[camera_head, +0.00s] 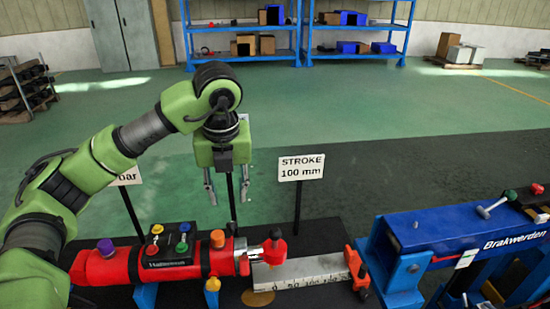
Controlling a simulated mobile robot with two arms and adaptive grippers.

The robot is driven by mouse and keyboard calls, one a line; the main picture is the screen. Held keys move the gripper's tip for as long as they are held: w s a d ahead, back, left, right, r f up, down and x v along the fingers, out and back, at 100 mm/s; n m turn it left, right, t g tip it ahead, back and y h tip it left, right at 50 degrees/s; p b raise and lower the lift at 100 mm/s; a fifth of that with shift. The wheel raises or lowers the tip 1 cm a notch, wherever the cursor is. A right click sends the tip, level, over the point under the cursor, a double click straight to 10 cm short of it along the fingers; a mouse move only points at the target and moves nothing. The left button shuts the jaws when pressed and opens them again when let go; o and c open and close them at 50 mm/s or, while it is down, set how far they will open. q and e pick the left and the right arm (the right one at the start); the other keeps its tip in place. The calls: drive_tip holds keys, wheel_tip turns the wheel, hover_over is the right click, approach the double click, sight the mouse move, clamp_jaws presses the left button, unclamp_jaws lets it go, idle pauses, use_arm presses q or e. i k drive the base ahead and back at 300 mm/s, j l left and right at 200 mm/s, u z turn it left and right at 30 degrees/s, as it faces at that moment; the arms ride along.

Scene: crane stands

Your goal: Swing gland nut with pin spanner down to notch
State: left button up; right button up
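A red hydraulic cylinder (130,268) lies along the bench at the lower left. A metal ring, which looks like the gland nut (241,256), sits at its right end. A small red-topped part (275,246) stands just right of it; I cannot tell whether it belongs to the pin spanner. The notch cannot be made out. My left gripper (228,200) points down above and behind the cylinder's right end, with its two fingers apart. A thin dark upright shows between the fingers; nothing is visibly held. My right gripper is not in view.
A graduated scale plate (310,271) runs right to a red bracket (356,270). A STROKE 100 mm sign (301,167) stands behind it. A blue beam (450,232) with a grey-headed tool (493,207) is at right. Coloured knobs top the cylinder. Open green floor lies behind.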

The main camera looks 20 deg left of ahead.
sight(242, 259)
drive_tip(key=k, duration=2)
